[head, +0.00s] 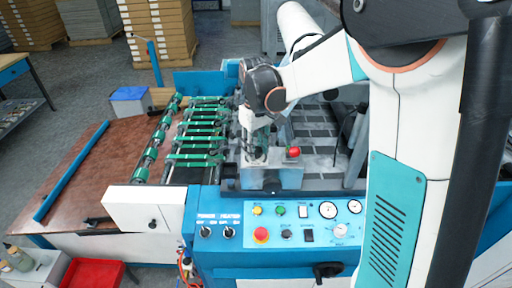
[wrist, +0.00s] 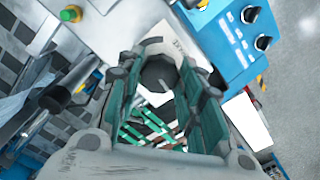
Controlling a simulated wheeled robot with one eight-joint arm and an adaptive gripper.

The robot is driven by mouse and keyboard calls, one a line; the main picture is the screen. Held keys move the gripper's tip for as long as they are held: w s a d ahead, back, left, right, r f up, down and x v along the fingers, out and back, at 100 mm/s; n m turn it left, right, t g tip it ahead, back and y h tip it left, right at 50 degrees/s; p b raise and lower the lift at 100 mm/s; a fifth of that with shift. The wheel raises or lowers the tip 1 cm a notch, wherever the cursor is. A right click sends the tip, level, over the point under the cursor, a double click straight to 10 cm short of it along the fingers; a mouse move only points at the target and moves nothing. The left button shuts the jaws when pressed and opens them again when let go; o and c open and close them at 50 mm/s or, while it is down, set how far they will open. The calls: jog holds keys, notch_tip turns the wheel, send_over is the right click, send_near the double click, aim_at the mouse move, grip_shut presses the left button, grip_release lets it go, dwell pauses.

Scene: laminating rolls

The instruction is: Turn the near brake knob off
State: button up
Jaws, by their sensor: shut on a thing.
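The near brake knob (wrist: 158,74) is a dark round knob on a pale plate, seen in the wrist view between my fingers. Printed lettering on the plate beside it is too small and tilted to read. My gripper (wrist: 160,66) is shut on the knob, with a green-padded finger on each side. In the head view my gripper (head: 256,156) points down at the grey metal block (head: 272,180) behind the control panel. I cannot tell the knob's setting.
The blue control panel (head: 262,203) carries two black switches (head: 229,232), a red stop button (head: 261,234) and two gauges (head: 329,210). A red button (head: 293,152) sits close right of my gripper. Green-ringed rollers (head: 195,144) lie to the left, beside a brown table (head: 75,190).

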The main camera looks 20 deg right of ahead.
jog(key=n, duration=0.4)
jog(key=shift+n, duration=0.3)
jog(key=shift+w+n, duration=0.1)
jog(key=shift+n, duration=2.1)
jog(key=o, duration=1.1)
notch_tip(320, 180, up, 12)
